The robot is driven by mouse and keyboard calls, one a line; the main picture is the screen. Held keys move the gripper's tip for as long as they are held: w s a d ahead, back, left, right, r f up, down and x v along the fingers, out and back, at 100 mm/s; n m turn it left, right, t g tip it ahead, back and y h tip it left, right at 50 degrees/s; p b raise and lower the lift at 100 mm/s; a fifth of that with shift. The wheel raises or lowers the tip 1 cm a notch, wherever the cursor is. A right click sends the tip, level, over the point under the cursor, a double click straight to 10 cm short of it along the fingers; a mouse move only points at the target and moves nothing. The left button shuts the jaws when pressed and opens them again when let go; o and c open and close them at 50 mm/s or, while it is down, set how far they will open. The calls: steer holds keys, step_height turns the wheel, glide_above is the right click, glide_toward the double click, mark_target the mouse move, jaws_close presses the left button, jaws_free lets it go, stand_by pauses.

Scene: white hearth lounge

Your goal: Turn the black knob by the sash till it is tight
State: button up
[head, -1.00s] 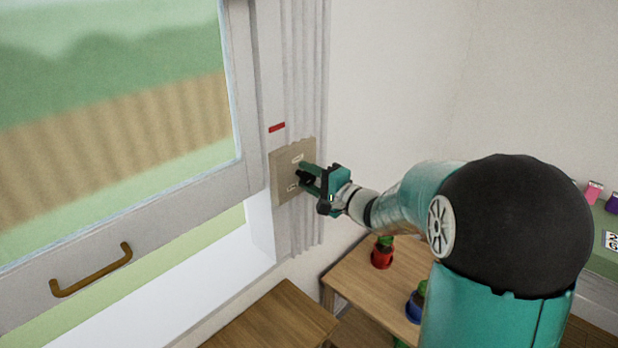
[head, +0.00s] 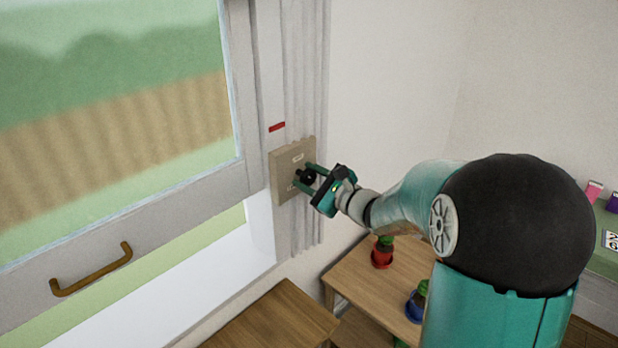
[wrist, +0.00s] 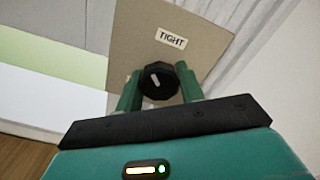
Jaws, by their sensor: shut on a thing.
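The black knob (wrist: 158,82) sits on a beige plate (wrist: 193,17) on the wall beside the window sash (head: 190,195). In the wrist view its white pointer line leans up and left, and the label "TIGHT" (wrist: 172,39) is above it, slightly right. The pointer is not lined up with that label. My gripper (wrist: 160,88) is shut on the knob, with one green finger on each side. In the head view the knob (head: 307,177) shows between the fingers, and a second label on the plate is partly hidden.
A red mark (head: 277,127) is on the frame above the plate. A wooden handle (head: 92,270) is on the sash's lower rail. Below my arm, a wooden table (head: 352,277) holds a red pot (head: 382,257) and a blue pot (head: 415,308).

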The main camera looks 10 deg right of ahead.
steer(key=m, duration=0.4)
steer(key=shift+f+m, duration=0.1)
steer(key=shift+m, duration=0.3)
steer(key=shift+s+m, duration=0.1)
steer(key=shift+m, duration=1.8)
steer(key=o, duration=1)
steer(key=v, duration=1.3)
steer(key=shift+s+d, duration=0.2)
steer(key=shift+s, duration=0.15)
